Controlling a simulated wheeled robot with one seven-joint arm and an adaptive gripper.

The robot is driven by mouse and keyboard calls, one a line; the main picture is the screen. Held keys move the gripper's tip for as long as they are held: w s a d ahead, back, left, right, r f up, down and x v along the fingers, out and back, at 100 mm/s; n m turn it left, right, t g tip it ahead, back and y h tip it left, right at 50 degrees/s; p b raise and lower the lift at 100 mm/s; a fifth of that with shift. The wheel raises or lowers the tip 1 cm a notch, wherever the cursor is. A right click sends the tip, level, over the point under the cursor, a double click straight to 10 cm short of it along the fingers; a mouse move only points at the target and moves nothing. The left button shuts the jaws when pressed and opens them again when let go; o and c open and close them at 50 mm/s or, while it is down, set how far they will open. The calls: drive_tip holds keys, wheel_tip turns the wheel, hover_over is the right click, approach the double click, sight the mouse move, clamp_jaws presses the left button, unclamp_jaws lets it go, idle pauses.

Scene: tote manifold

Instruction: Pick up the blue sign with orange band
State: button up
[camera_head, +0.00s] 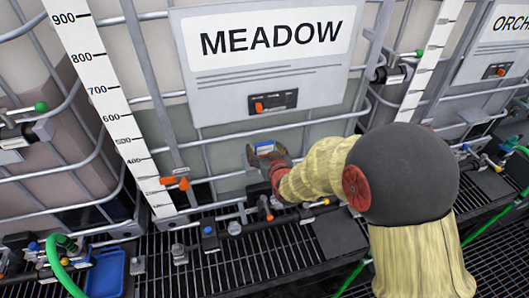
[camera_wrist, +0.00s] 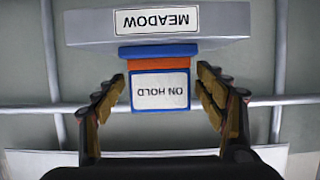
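The blue sign with orange band (camera_wrist: 160,90) is in the middle of the wrist view. It has a blue frame, a white "ON HOLD" face shown upside down, and an orange band next to a blue strip. It adjoins a grey block with a "MEADOW" label (camera_wrist: 157,21). My gripper (camera_wrist: 160,76) is open, with one finger on each side of the sign and a visible gap on both sides. In the head view a small blue-and-white part of the sign (camera_head: 264,147) shows between the fingers of my gripper (camera_head: 267,157).
A large MEADOW placard (camera_head: 277,62) hangs on the caged tote above the gripper. Horizontal cage bars (camera_head: 236,138) run close by. An orange valve handle (camera_head: 175,183) is to the left. Pipes, a blue tray (camera_head: 106,274) and dark grating (camera_head: 255,262) lie below.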

drive_tip(key=c, duration=1)
drive_tip(key=shift+r, duration=0.1)
drive_tip(key=shift+c, duration=0.4)
